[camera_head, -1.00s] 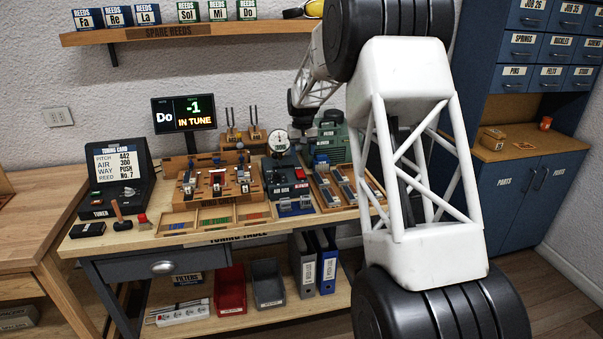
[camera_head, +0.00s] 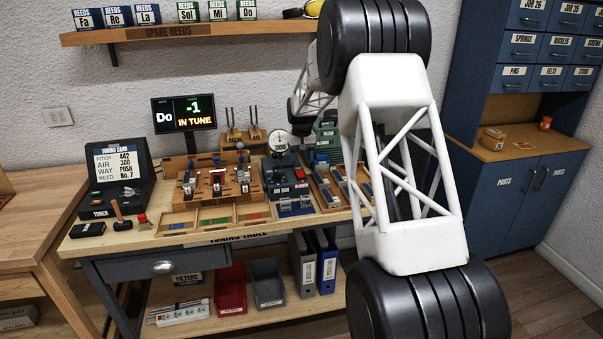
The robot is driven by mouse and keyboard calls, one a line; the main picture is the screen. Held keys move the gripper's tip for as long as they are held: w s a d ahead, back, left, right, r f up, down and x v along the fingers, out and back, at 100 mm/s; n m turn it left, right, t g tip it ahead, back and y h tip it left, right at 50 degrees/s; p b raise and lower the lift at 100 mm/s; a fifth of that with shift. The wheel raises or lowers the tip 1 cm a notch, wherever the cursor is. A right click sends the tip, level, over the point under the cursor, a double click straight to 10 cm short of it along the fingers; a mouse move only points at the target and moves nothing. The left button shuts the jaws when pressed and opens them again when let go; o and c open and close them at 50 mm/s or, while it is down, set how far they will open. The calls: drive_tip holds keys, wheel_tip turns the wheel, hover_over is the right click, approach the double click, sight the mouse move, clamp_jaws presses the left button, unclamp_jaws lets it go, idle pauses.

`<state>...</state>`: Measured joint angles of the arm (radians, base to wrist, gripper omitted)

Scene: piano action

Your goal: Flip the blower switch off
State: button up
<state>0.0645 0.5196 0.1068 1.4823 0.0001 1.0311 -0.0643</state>
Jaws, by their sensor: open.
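The dark blower unit (camera_head: 281,188) sits on the tuning table, right of the wooden reed block, with a round white gauge (camera_head: 278,141) standing at its back. A small red switch (camera_head: 300,173) shows on its top right, above a label that seems to read blower. Its exact tilt is too small to tell. My gripper (camera_head: 303,146) is small and dark at the end of my white forearm. It hangs above and behind the switch, apart from it, near the green box. It is open and nothing shows in it. My arm hides part of the table's right end.
A green box (camera_head: 328,133) stands behind the unit, and a wooden tray with metal bars (camera_head: 325,190) lies to its right. The tuner screen (camera_head: 184,113) reads Do, -1, in tune. A shelf (camera_head: 180,34) runs above.

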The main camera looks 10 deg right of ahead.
sight(301, 176)
drive_tip(key=shift+f, duration=3.25)
drive_tip(key=shift+c, duration=0.4)
drive_tip(key=c, duration=0.8)
drive_tip(key=shift+c, duration=0.2)
drive_tip(key=shift+w+r+g, duration=0.1)
drive_tip(key=shift+w+g, duration=0.05)
drive_tip(key=shift+g, duration=0.6)
drive_tip(key=shift+w+r+g, duration=0.1)
drive_tip(key=shift+w+g, duration=0.05)
drive_tip(key=shift+g, duration=0.6)
drive_tip(key=o, duration=0.9)
